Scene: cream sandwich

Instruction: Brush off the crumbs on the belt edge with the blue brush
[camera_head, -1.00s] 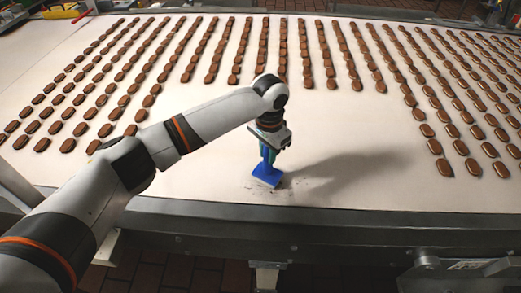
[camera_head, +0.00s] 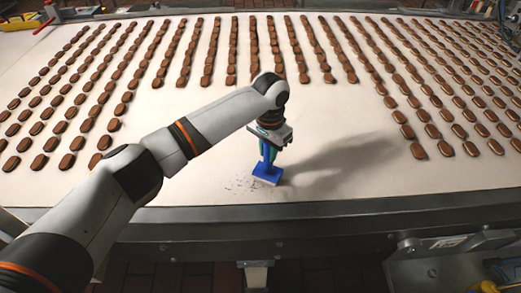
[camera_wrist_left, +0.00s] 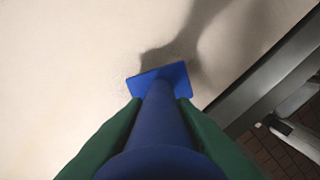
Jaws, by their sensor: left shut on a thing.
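The blue brush (camera_head: 267,172) stands upright at the near edge of the white belt (camera_head: 340,190), its flat blue head at or just above the surface. My left gripper (camera_head: 268,146) is shut on its handle. In the left wrist view the gripper's green fingers (camera_wrist_left: 160,125) flank the blue handle, and the blue brush head (camera_wrist_left: 175,73) shows beyond. Dark crumbs (camera_head: 240,186) lie on the belt just left of the brush head. Whether the bristles touch the belt is hidden. My right gripper is not in view.
Rows of brown sandwich biscuits (camera_head: 240,50) fill the belt's far part and both sides. Brick-red floor lies below.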

